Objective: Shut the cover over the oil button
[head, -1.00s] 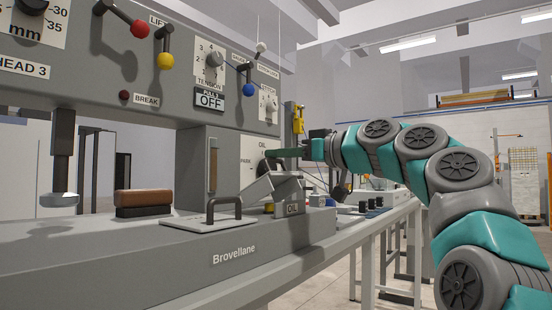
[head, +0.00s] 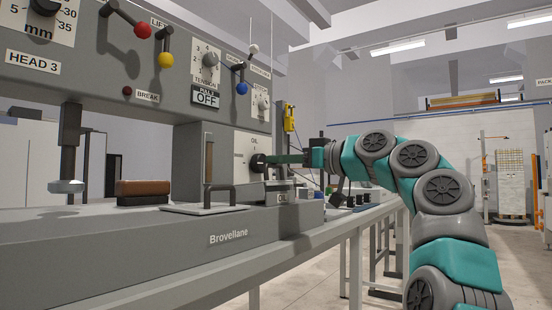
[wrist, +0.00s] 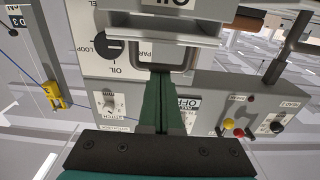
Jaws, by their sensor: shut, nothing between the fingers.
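The oil box (head: 282,198), grey and marked OIL, stands at the right end of the machine bed. Its grey cover (head: 279,184) looks lowered and roughly level on the box in the head view; I cannot tell whether it is fully seated. In the wrist view the cover (wrist: 160,25) is at the top, with a U-shaped handle (wrist: 165,67) just beyond my fingertips. The oil button is not visible. My gripper (head: 272,160) is shut and empty just above the box, level with the dark selector knob. In the wrist view its green fingers (wrist: 160,78) are together, close to the handle.
The selector knob (wrist: 108,46) on the oil panel is close to my fingers. A dark handle (head: 232,188) stands on a plate left of the box. The control panel with levers (head: 165,60) overhangs the bed. A yellow pendant (head: 289,118) hangs behind; aisle floor is free at right.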

